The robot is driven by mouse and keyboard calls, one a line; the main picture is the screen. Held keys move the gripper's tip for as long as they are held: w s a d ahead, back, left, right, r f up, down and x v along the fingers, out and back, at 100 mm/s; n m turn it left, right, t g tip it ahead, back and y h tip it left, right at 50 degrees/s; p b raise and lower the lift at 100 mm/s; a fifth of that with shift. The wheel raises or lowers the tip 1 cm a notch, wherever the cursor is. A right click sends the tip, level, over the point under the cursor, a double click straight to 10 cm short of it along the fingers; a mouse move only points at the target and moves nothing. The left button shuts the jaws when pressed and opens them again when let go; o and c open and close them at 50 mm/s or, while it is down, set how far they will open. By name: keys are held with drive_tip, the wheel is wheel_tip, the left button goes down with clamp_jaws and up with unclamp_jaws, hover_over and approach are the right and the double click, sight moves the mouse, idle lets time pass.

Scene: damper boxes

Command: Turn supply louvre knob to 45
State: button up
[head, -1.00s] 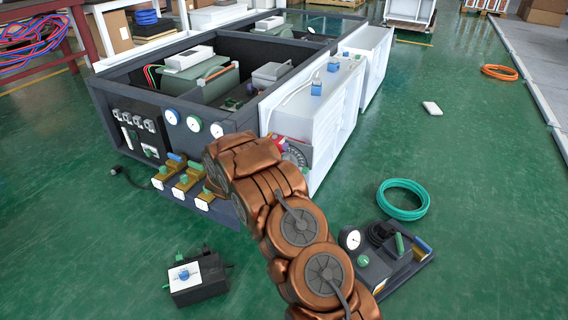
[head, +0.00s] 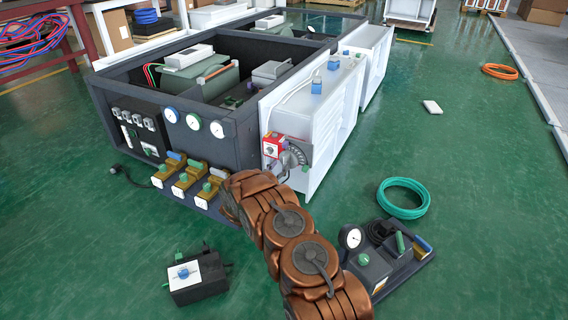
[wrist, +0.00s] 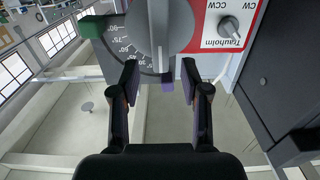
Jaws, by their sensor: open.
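The louvre dial is a grey disc with a raised bar-shaped knob (wrist: 158,25) in the wrist view. Its dark scale plate (wrist: 122,45) carries upside-down marks including 90, 75 and 60. The bar runs up and down in the picture. A purple tab (wrist: 168,82) and a green block (wrist: 92,27) sit at the plate's edge. In the head view the dial (head: 295,156) is on the near end of the white duct. My gripper (wrist: 160,72) is open, its fingers either side of the bar's lower end, apart from it. In the head view my arm hides part of the dial's surroundings.
A red-and-white Trauholm box (wrist: 222,25) with a small CW/CCW knob adjoins the dial; it also shows in the head view (head: 272,146). Brass valves (head: 185,182) stand left of my arm. A gauge unit (head: 385,255) and green hose (head: 403,198) lie on the floor at right.

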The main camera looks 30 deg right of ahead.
sight(284, 161)
drive_tip(key=shift+b+x, duration=0.55)
drive_tip(key=shift+x, duration=1.7)
drive_tip(key=shift+a, duration=0.1)
clamp_jaws()
